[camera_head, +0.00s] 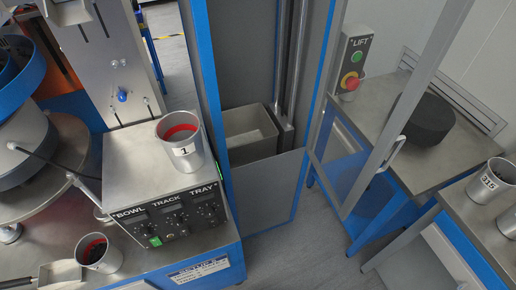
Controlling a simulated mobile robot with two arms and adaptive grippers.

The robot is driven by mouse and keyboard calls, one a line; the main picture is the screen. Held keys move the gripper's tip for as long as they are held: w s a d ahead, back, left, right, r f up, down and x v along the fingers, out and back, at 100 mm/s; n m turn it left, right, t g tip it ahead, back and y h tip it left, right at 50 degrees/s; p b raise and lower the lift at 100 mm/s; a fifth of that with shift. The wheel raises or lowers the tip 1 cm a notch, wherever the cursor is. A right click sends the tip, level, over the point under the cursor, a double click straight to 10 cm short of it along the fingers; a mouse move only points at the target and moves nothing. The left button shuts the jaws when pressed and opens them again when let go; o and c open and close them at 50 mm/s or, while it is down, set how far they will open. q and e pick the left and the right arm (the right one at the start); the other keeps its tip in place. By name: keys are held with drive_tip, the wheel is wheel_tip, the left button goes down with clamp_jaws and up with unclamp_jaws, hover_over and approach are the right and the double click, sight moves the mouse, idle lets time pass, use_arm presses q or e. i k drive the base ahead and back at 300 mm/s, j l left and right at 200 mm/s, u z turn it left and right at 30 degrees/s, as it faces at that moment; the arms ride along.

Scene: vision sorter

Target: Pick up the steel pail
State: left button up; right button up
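Several steel pails are in view. One steel pail (184,154), marked 1 and with a red inside, stands upright on top of the control box (135,165). Another steel pail (103,259), with some red inside a dark opening, stands at the lower left beside a small metal chute (61,271). A steel pail marked 315 (485,187) stands on the table at the right, and part of one more pail (509,221) shows at the right edge. Neither of my grippers is in view.
A lift shaft with blue frame holds a grey bin (250,134) in the middle. A panel (351,66) marked LIFT has a red button. A black disc (428,120) lies on the right bench (375,110). A blue-rimmed bowl feeder (20,85) stands at left.

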sight(95, 252)
drive_tip(key=i+l+u, duration=0.25)
drive_tip(key=j+u, duration=0.1)
drive_tip(key=u, duration=1.7)
drive_tip(key=j, duration=0.4)
drive_tip(key=k+j, duration=0.15)
drive_tip(key=j, duration=0.25)
drive_tip(key=i+j+z, duration=0.05)
